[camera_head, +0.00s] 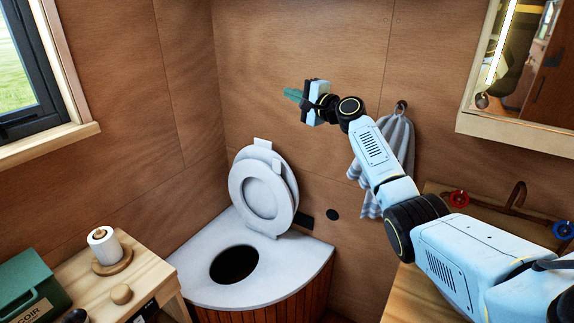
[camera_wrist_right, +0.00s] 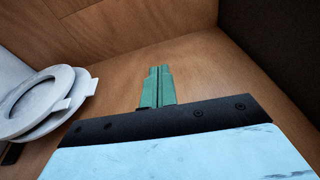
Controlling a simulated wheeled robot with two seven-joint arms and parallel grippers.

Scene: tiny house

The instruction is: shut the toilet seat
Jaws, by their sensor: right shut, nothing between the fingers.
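The toilet seat (camera_head: 266,190) and its lid stand raised, leaning back at the rear of the white toilet top (camera_head: 205,285). The dark round hole (camera_head: 234,264) in the top is uncovered. In the right wrist view the raised seat (camera_wrist_right: 42,108) shows at the left edge. My right gripper (camera_head: 292,94) is up in the air, above the seat in the head picture and apart from it. Its green fingers (camera_wrist_right: 157,86) are shut together with nothing between them. My left gripper is not in view.
A wooden counter (camera_head: 85,290) at the left bears a paper roll (camera_head: 104,246) and a green box (camera_head: 30,282). A striped towel (camera_head: 370,165) hangs behind my right arm. A mirror cabinet (camera_head: 520,125) is at upper right. The space above the toilet top is clear.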

